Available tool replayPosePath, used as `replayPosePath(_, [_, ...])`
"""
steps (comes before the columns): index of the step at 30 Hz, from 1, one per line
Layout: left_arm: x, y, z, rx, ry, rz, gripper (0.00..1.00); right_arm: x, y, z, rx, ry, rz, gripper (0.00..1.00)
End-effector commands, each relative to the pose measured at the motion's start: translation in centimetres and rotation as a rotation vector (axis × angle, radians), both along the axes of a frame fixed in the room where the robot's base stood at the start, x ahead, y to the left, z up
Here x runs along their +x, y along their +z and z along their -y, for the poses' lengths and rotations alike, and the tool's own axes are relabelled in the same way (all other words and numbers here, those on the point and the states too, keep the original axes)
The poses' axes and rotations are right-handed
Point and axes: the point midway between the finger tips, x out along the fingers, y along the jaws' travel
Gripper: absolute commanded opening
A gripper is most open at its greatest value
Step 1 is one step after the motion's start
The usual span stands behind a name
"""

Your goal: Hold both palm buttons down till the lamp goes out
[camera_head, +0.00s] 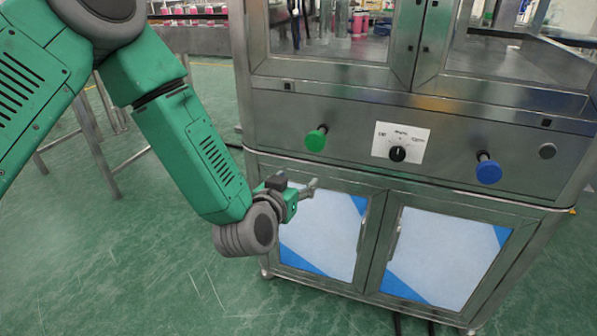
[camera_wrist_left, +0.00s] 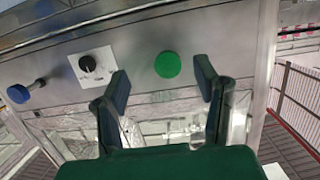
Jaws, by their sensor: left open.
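A green palm button (camera_head: 316,139) sticks out of the steel front panel, left of the dial. A blue palm button (camera_head: 489,170) sticks out of the same panel, right of the dial. My left gripper (camera_head: 304,190) is in front of the cabinet, below the green button and apart from it. In the left wrist view my left gripper (camera_wrist_left: 162,80) is open and empty, and the green button (camera_wrist_left: 168,64) shows between its two fingers. The blue button (camera_wrist_left: 22,93) is at the left there. My right gripper is in neither view. I cannot make out a lit lamp.
A black rotary dial (camera_head: 397,154) on a white plate sits between the buttons. A small dark round fitting (camera_head: 547,151) is at the panel's right. Cabinet doors (camera_head: 325,232) with handles lie below. Green floor (camera_head: 120,270) is free at the left.

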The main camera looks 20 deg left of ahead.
Motion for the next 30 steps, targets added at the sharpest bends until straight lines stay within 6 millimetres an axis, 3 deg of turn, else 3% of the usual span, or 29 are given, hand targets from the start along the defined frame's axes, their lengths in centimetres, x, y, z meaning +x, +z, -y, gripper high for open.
replayPosePath(3, [1.2,2.3,0.0,0.003,0.027,0.067,0.56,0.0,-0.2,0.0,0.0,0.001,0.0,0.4])
replayPosePath(5, [1.4,2.8,0.1,0.005,0.032,0.08,0.56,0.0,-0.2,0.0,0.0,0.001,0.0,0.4])
replayPosePath(11, [1.4,3.0,0.5,0.009,0.031,0.081,0.56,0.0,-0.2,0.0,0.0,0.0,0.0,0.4])
replayPosePath(12, [1.4,2.9,0.4,0.009,0.031,0.081,0.67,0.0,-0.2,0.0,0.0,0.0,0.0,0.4])
replayPosePath(17, [1.8,3.0,-0.2,-0.057,0.069,0.065,0.67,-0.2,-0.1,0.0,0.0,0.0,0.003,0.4])
replayPosePath(23, [3.7,3.7,-1.9,-0.408,0.276,0.005,0.67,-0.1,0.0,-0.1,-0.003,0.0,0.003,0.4])
replayPosePath(30, [5.4,5.3,-2.8,-1.07,0.652,-0.019,0.67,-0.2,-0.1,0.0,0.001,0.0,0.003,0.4])
